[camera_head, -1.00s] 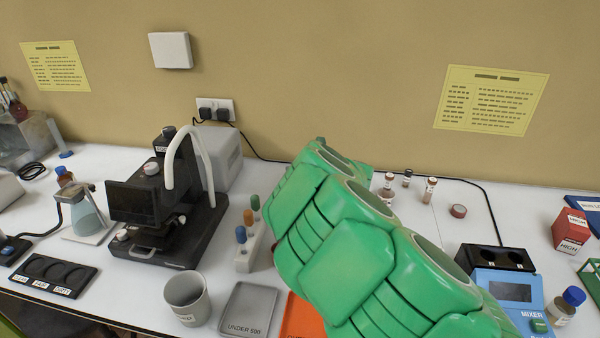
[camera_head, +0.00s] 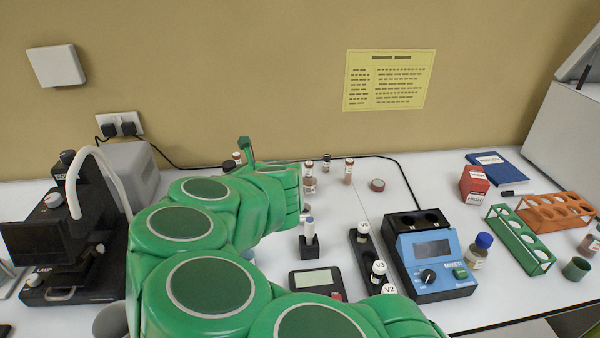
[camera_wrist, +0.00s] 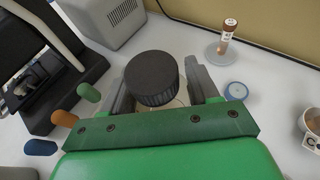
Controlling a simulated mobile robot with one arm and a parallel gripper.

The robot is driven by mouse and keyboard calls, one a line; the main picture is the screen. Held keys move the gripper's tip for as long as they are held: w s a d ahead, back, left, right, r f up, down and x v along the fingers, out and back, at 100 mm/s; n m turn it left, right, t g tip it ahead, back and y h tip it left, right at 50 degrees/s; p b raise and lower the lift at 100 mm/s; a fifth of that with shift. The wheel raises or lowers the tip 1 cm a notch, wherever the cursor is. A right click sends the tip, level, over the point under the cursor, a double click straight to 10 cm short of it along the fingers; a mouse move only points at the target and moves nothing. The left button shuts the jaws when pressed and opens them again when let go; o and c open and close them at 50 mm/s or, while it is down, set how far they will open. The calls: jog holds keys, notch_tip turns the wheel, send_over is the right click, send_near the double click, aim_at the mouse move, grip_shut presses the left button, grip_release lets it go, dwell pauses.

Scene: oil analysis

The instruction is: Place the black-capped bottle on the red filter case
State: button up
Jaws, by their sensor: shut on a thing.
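The black-capped bottle (camera_wrist: 152,78) shows in the wrist view as a wide ribbed black cap between the jaws, with its body mostly hidden below. My gripper (camera_wrist: 158,92) is shut on it.
The blue mixer (camera_head: 435,262), a blue-capped bottle (camera_head: 478,250), a green rack (camera_head: 520,238) and an orange rack (camera_head: 556,209) surround the near side of the red box. A blue book (camera_head: 497,167) lies behind it. Small vials (camera_head: 309,178) stand behind my arm.

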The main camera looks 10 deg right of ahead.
jog(key=shift+w+d, duration=0.25)
jog(key=shift+d, duration=0.25)
jog(key=w+d+r, duration=0.1)
jog(key=w+d, duration=0.2)
jog(key=d, duration=2.7)
jog(key=s+d+r, duration=0.2)
jog(key=s+d, duration=0.2)
jog(key=d, duration=0.8)
send_over(374, 181)
jog(key=shift+n+g+y, duration=0.3)
jog(key=shift+n+y, duration=0.1)
jog(key=shift+w+f, duration=0.1)
jog(key=shift+f, duration=6.6)
jog(key=shift+d+f, duration=0.1)
